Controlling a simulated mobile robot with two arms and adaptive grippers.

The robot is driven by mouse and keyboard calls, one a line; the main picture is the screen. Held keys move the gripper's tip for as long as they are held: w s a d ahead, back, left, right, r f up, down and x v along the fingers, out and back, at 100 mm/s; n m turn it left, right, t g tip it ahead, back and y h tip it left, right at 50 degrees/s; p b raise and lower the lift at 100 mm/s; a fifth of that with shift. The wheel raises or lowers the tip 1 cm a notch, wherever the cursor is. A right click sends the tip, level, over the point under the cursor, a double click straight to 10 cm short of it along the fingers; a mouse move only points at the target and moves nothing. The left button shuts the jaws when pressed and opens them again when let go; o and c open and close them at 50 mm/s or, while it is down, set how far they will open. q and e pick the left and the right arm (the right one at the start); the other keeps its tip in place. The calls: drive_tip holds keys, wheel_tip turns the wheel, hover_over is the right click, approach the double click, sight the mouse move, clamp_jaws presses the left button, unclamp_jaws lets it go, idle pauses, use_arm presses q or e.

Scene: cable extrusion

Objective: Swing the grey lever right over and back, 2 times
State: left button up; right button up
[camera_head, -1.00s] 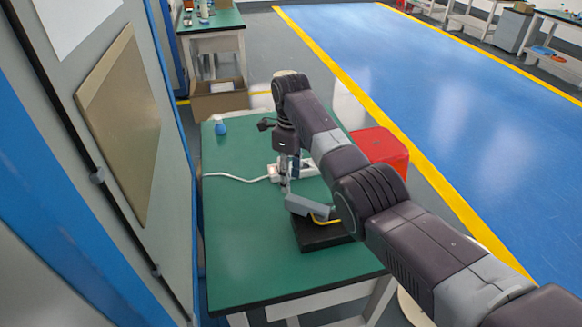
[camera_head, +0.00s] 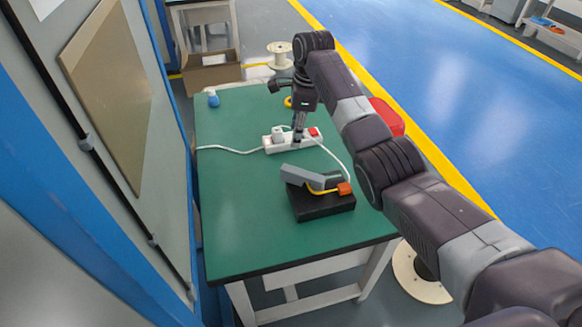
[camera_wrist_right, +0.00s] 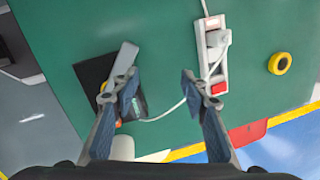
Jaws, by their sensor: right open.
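The grey lever (camera_head: 303,178) lies tilted over the black base (camera_head: 325,208) on the green table, its raised end toward the left. It also shows in the right wrist view (camera_wrist_right: 124,60). A yellow cable and an orange part (camera_head: 344,188) are beside it. My right gripper (camera_head: 299,137) is beyond the lever and appears above the white power strip, apart from the lever. In the right wrist view its fingers (camera_wrist_right: 160,84) are spread with nothing between them; the lever is left of them, close to the left finger in the picture. My left gripper is not in view.
The white power strip (camera_head: 280,143) has a plug, a red switch and a white cable. A blue-capped bottle (camera_head: 213,98) stands at the back left. A yellow ring (camera_wrist_right: 280,63) lies on the table. A red stool (camera_head: 386,116) is beyond the right edge. The table's front left is clear.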

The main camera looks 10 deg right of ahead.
drive_tip(key=w+d+f+n+t+y+b, duration=0.1)
drive_tip(key=w+d+f+n+t, duration=0.1)
drive_tip(key=d+n, duration=0.4)
drive_tip(key=n+t+y+b, duration=0.25)
drive_tip(key=n+y, duration=0.25)
drive_tip(key=n, duration=1.9)
approach(298, 172)
drive_tip(key=shift+g, duration=0.25)
drive_tip(key=x, duration=0.4)
drive_tip(key=shift+w+a, duration=0.1)
drive_tip(key=shift+w, duration=0.4)
drive_tip(key=shift+a+f, duration=0.2)
drive_tip(key=x, duration=0.7)
drive_tip(key=shift+w+f+p, duration=0.15)
drive_tip(key=shift+f+p, duration=0.05)
drive_tip(key=shift+p, duration=0.15)
drive_tip(key=shift+c, duration=0.5)
clamp_jaws()
